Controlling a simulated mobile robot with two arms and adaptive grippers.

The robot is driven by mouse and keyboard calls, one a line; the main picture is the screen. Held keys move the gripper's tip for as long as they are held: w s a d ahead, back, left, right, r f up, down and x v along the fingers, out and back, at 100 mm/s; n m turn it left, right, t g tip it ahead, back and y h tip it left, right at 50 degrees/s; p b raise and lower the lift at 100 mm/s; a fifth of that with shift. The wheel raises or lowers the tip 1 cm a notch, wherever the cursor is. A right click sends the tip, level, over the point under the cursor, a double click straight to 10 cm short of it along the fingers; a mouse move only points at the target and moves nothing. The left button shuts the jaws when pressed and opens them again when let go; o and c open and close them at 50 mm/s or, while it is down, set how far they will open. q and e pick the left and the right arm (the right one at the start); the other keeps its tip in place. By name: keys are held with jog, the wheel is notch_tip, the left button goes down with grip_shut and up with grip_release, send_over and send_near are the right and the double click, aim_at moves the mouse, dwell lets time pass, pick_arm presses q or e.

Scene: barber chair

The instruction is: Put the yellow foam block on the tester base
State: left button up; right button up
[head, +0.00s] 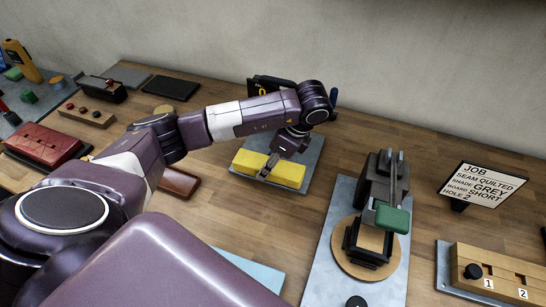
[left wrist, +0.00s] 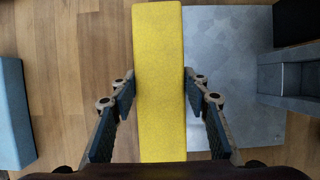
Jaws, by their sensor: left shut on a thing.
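The yellow foam block (head: 282,172) is a long bar in the middle of the head view. My left gripper (head: 268,166) comes down on it from above. In the left wrist view the block (left wrist: 160,60) runs lengthwise between the two fingers (left wrist: 159,90), and the gripper is shut on it. The tester base is a grey plate (head: 314,158) behind and under the block in the head view. In the left wrist view the plate (left wrist: 228,50) lies to the block's right, partly covered by it. Whether the block touches the plate cannot be told. My right gripper is out of view.
A black display (head: 262,86) stands behind the plate, partly hidden by my arm. A clamp-like device with a green pad (head: 392,218) stands to the right. Beyond it are a job sign (head: 482,186) and a numbered wooden block (head: 500,272). A red box (head: 42,145) is at left.

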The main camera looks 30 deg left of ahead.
pick_arm(q)
jog(key=w, duration=0.1)
jog(key=w+a, duration=0.1)
jog(key=w, duration=0.1)
jog(key=shift+w+r+p, duration=0.1)
jog(key=shift+w+p, duration=0.15)
jog(key=shift+p, duration=0.1)
jog(key=shift+w+f+p, duration=0.1)
jog(key=shift+f+p, duration=0.2)
jog(key=shift+f, duration=0.55)
jog(key=o, duration=1.1)
jog(key=shift+o, duration=0.2)
jog(key=shift+d+r, duration=0.15)
jog(key=shift+r, duration=0.1)
jog(key=v, duration=1.1)
jog(key=shift+r, duration=0.2)
jog(key=shift+d, duration=0.1)
